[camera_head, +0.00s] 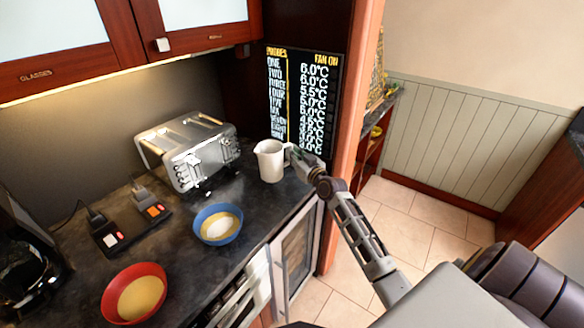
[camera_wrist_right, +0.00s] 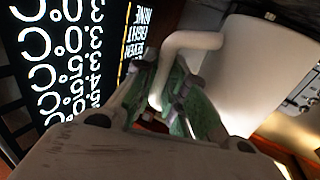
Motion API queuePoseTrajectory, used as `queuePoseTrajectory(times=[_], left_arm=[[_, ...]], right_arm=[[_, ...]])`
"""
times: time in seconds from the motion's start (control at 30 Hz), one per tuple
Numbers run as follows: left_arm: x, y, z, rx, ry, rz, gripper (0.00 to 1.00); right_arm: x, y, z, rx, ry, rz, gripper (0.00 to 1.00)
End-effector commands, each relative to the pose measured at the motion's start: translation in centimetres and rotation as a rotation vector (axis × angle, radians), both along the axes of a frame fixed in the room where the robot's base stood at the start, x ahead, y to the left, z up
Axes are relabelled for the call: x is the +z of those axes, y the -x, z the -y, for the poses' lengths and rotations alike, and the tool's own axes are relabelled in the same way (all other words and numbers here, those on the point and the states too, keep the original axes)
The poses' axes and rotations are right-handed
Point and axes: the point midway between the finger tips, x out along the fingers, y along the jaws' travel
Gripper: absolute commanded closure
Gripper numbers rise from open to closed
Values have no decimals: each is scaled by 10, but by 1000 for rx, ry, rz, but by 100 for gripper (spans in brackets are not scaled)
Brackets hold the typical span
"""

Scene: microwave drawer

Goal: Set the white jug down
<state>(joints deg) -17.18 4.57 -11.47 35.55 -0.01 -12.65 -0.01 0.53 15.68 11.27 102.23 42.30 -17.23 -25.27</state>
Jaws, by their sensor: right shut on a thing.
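The white jug (camera_head: 270,161) is upright at the right end of the dark counter (camera_head: 192,268) in the head view. Its handle side faces my right gripper (camera_head: 297,157). In the right wrist view, the jug (camera_wrist_right: 262,80) fills the upper right, and my right gripper's green-padded fingers (camera_wrist_right: 170,98) are shut on its handle (camera_wrist_right: 190,42). I cannot tell whether the jug's base touches the counter. My left gripper is not in view.
A silver toaster (camera_head: 190,153) stands left of the jug. A blue bowl (camera_head: 218,225), a red bowl (camera_head: 134,293) and a power strip (camera_head: 130,226) are nearer. A lettered board (camera_head: 302,100) stands behind the jug. Some counter is bare between jug and blue bowl.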

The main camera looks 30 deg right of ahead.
Motion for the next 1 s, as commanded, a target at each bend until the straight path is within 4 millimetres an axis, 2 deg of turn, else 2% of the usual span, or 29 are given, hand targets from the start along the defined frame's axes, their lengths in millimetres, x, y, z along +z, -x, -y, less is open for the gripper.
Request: queuePoseTrajectory(times=[0.2,0.57,1.0], left_arm=[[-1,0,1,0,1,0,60],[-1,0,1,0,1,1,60],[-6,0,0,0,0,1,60]], right_arm=[[-12,0,1,-1,-1,5,100],[-13,0,0,0,0,5,100],[-49,0,0,-1,0,4,100]])
